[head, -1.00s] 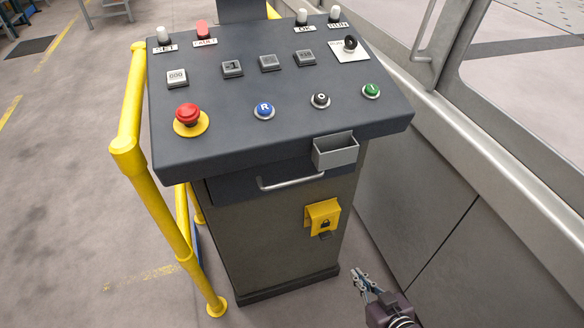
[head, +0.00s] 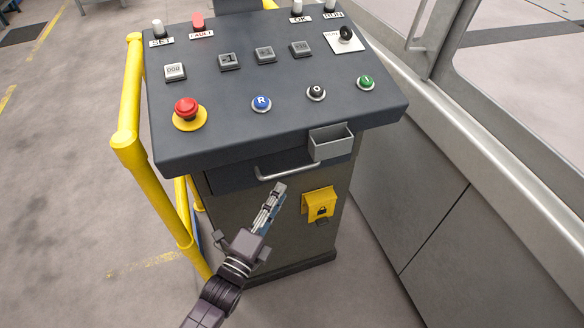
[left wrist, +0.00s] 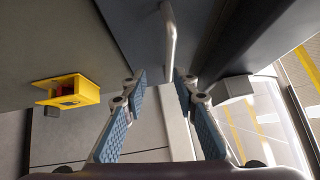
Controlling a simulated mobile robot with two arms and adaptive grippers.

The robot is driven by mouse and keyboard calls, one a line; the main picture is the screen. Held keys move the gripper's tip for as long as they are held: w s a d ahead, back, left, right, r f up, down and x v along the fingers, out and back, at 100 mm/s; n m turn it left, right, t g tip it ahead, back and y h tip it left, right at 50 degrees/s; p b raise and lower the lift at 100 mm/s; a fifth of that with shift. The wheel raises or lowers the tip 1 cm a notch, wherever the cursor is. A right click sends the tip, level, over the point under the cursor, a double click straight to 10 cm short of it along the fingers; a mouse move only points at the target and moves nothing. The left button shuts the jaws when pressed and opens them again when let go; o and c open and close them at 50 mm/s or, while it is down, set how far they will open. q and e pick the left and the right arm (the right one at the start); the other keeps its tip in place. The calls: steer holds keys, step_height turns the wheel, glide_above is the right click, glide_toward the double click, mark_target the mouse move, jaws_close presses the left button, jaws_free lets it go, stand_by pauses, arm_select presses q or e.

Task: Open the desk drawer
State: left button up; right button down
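The desk drawer (head: 228,181) is a dark front under the sloping control desk top and looks closed. Its pale bar handle (head: 288,174) runs across the front and also shows in the left wrist view (left wrist: 170,40). My left gripper (head: 278,188) is just below and in front of the handle in the head view. In the left wrist view its two blue-padded fingers (left wrist: 158,86) are apart with nothing between them. The handle lies ahead of the fingertips, in line with the gap; I see no contact. My right gripper is not in view.
A grey open box (head: 331,144) is fixed right of the handle. A yellow lock box (head: 319,203) juts from the cabinet below. A yellow rail (head: 150,185) stands at the left. Buttons and a red emergency stop (head: 187,107) sit on the desk top.

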mark_target(292, 169)
arm_select(q)
steer(key=x, duration=0.2)
steer(key=r+x, duration=0.1)
steer(key=x, duration=0.2)
steer(key=p+x, duration=0.1)
steer(key=x, duration=0.2)
steer(key=shift+d+r, duration=0.15)
steer(key=shift+r, duration=0.1)
steer(key=shift+s, duration=0.1)
steer(key=shift+c, duration=0.4)
jaws_close()
